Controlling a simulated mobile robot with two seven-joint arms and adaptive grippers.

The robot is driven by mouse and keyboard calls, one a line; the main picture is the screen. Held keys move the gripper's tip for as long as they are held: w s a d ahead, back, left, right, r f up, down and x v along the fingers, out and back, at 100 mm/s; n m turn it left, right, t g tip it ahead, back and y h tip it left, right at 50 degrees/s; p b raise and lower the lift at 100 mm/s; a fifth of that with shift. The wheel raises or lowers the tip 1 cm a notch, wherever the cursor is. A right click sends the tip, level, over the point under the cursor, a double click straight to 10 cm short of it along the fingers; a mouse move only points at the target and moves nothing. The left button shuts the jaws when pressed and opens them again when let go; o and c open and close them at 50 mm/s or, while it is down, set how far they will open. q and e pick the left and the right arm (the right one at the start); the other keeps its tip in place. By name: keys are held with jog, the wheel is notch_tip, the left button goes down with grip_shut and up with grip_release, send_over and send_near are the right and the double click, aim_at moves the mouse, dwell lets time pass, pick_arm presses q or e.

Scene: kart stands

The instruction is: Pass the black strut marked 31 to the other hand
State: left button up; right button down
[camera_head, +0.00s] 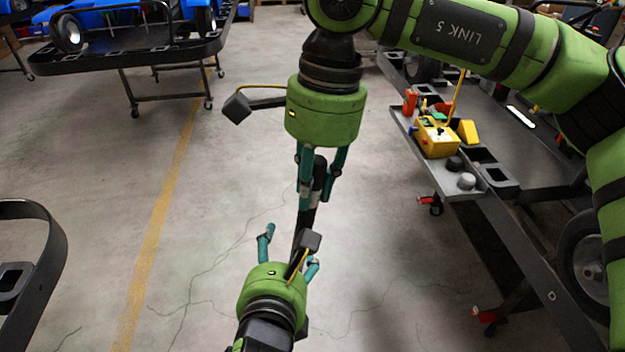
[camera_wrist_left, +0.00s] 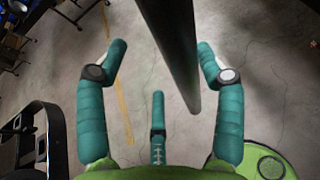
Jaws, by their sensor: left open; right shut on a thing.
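The black strut (camera_head: 301,222) hangs in the gap between my two hands, with a pale band near its upper part; no number is legible. My right gripper (camera_head: 317,192) points down from above, shut on the strut near its upper end. My left gripper (camera_head: 289,250) is below, open and empty, its teal fingers spread. In the left wrist view the strut (camera_wrist_left: 172,45) comes in from the top, and its lower end lies between the spread fingers (camera_wrist_left: 160,52), nearer the right one. Contact with the left fingers is not visible. In the head view the left wrist hides the strut's lower end.
A dark kart stand (camera_head: 535,255) on the right carries a grey tray (camera_head: 448,183) with a yellow box (camera_head: 435,139) and small parts. Another stand (camera_head: 125,62) with a blue kart is at the upper left. A black frame (camera_head: 50,262) edges the lower left. The floor between is clear.

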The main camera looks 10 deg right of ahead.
pick_arm(q)
jog(key=s+a+f+n+g+y, duration=0.1)
jog(key=a+n+g+y, duration=0.4)
jog(key=a+n+y, duration=1.1)
pick_arm(e)
jog(key=shift+d, duration=0.2)
jog(key=shift+a, duration=0.15)
jog(key=shift+s, duration=0.1)
pick_arm(q)
notch_tip(320, 180, down, 9)
jog(key=s+a+m+t+h, duration=0.1)
jog(key=m+t+h, duration=0.4)
jog(key=m+h, duration=0.9)
jog(key=shift+s+a+r, duration=0.15)
jog(key=shift+s+a, duration=0.2)
jog(key=shift+a, duration=0.1)
pick_arm(e)
jog(key=shift+a, duration=0.1)
